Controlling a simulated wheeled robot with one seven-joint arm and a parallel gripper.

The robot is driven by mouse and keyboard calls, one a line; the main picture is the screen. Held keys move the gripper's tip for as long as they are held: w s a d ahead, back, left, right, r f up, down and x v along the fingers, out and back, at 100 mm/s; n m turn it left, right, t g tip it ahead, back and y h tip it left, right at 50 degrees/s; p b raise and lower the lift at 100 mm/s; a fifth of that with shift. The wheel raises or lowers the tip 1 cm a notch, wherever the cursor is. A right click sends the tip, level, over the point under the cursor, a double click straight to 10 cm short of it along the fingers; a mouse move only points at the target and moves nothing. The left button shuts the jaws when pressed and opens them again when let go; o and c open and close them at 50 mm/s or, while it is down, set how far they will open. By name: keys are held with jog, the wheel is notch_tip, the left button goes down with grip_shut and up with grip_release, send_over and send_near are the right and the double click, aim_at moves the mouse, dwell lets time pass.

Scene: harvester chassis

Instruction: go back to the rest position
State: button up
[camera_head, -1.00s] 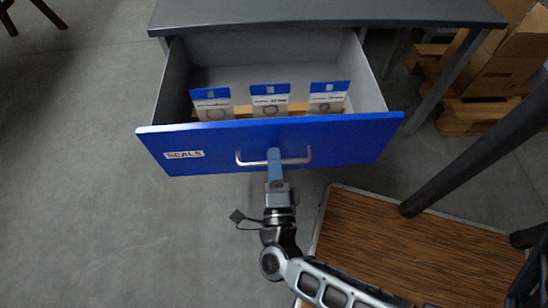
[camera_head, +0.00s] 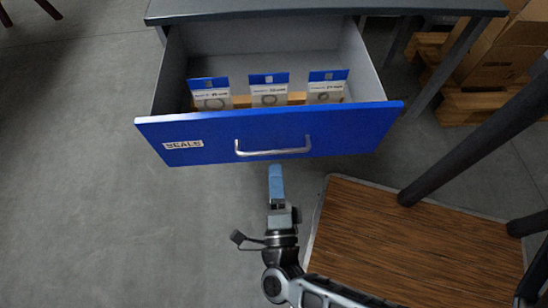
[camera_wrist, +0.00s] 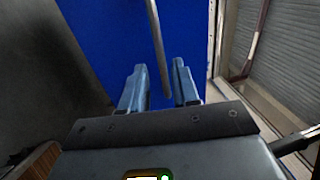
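My gripper (camera_head: 276,172) is just in front of the open blue drawer (camera_head: 350,137), below its metal handle (camera_head: 272,151) in the head view. In the wrist view my gripper (camera_wrist: 159,82) shows two blue-grey fingers apart, with nothing held between them. The handle (camera_wrist: 158,40) runs as a bar ahead of the fingers, in front of the blue drawer front (camera_wrist: 105,35). The gripper looks clear of the handle. The drawer is pulled out and carries a label reading SEALS.
Three blue-and-white seal packets (camera_head: 269,90) stand in the drawer under the grey worktop (camera_head: 320,9). A wooden platform (camera_head: 420,240) and dark posts (camera_head: 480,140) are at the right. Cardboard boxes (camera_head: 500,60) stand at the back right. Grey floor (camera_head: 90,230) is free at the left.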

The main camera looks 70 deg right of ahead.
jog(key=shift+v, duration=0.85)
jog(key=shift+r, duration=0.1)
